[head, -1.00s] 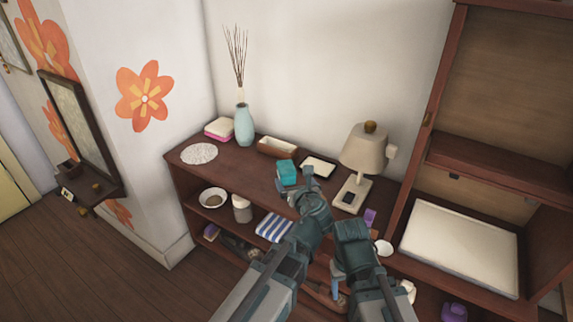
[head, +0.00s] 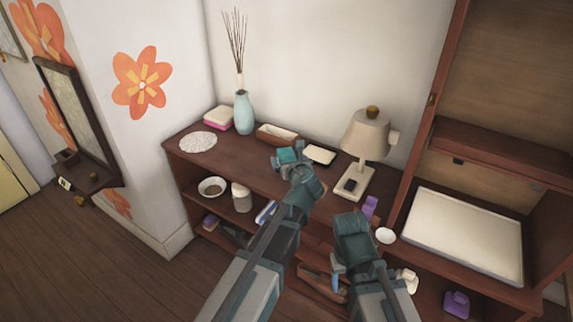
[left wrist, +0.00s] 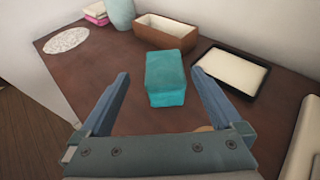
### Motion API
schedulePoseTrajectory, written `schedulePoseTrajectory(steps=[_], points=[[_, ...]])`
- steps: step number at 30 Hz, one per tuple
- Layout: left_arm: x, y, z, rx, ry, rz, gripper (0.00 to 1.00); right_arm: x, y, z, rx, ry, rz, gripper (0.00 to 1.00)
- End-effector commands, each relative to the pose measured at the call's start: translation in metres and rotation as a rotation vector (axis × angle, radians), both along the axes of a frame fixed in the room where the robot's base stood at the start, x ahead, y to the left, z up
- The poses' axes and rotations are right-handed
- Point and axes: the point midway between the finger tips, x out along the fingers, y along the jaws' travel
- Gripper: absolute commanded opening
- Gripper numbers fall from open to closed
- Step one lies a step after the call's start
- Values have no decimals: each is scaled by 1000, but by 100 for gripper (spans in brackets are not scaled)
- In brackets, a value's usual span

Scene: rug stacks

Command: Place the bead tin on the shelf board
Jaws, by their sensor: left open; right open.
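A teal box (head: 286,155), which may be the bead tin, stands on the brown top board (head: 245,148) of the low shelf unit. It also shows in the left wrist view (left wrist: 165,80), upright between the fingers with a gap on each side. My left gripper (head: 290,160) is open around its near side and partly hides it in the head view; in the left wrist view the fingers (left wrist: 160,88) are spread. My right gripper (head: 338,280) is open, empty, and low in front of the unit. I cannot tell which board the task calls the shelf board.
A brown tray (head: 277,134) and a black-rimmed white tray (head: 320,155) sit close behind the box. A lamp (head: 365,135) stands to the right, a blue vase (head: 244,113) to the left. Bare board lies left of the box. A lower shelf holds a bowl (head: 212,187) and jar (head: 241,198).

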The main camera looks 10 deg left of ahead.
Motion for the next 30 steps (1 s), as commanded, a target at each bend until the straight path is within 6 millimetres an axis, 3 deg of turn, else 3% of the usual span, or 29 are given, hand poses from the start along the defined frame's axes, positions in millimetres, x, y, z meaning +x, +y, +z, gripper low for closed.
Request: schedulePoseTrajectory(steps=[12, 21, 30], points=[[44, 12, -17, 1, 0, 2, 100, 0, 0, -17, 2, 0, 3, 65], [47, 15, -17, 0, 0, 0, 98, 0, 1, -17, 2, 0, 4, 65], [47, 15, -17, 0, 0, 0, 44, 0, 1, -17, 2, 0, 3, 65]])
